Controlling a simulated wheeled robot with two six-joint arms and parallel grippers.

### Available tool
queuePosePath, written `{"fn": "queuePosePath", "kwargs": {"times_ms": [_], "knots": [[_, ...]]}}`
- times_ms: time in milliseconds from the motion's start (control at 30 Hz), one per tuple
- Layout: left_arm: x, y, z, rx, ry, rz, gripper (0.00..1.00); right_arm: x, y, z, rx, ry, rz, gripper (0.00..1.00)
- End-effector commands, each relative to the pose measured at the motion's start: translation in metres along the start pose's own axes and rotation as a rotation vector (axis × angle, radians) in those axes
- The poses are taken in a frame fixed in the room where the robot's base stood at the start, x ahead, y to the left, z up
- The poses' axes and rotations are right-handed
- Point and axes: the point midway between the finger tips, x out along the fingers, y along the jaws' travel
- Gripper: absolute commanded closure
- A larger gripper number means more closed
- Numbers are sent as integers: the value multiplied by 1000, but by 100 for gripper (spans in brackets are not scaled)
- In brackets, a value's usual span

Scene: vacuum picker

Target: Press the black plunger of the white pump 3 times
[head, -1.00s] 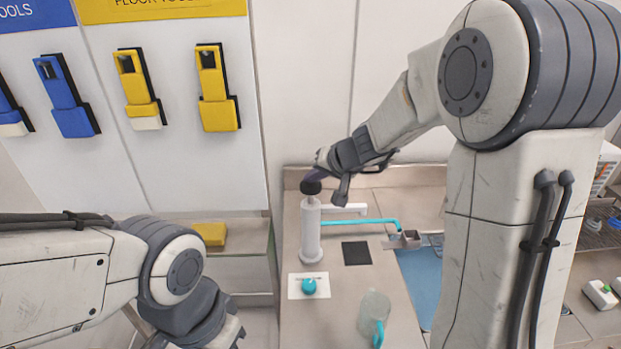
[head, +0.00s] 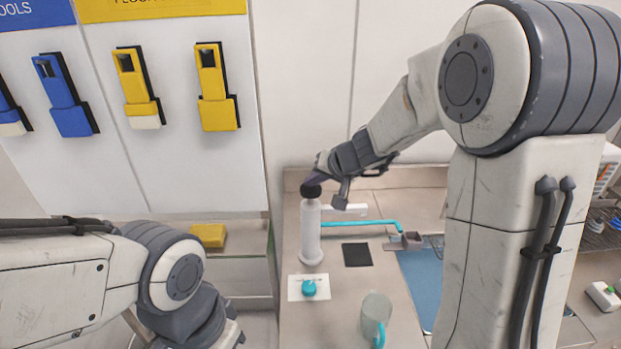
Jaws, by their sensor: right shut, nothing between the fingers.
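The white pump (head: 310,235) stands upright on the counter in the head view. Its black plunger (head: 311,191) is a dark knob at the top, close above the white body. My right gripper (head: 315,179) is shut and empty, with its fingertips right over the plunger knob. They appear to touch it, but the contact is partly hidden. My left arm comes in at the lower left, and its gripper is out of the picture.
A teal knob on a white card (head: 294,293) lies in front of the pump. A dark square pad (head: 356,254) and a turquoise pipe (head: 372,223) are to its right. A clear jug with a turquoise handle (head: 375,314) stands nearer. A blue mat (head: 422,285) lies farther right.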

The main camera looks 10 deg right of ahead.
Motion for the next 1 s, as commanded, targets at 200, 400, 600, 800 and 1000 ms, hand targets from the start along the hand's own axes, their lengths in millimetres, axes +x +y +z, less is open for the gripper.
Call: {"fn": "queuePosePath", "kwargs": {"times_ms": [200, 400, 600, 800, 1000], "knots": [[4, 0, 0, 0, 0, 0, 100, 3, 2, 3, 0, -4, 1, 100], [6, 0, 0, 0, 0, 0, 100, 4, 3, 4, 0, -4, 1, 100], [8, -1, 0, 0, 0, 0, 100, 6, 5, 5, -1, -4, 2, 100], [9, -1, 0, 0, 0, 0, 100, 6, 5, 5, 0, -4, 2, 100], [8, 0, 0, 0, 0, 0, 100, 5, 4, 5, 0, -4, 2, 100]]}}
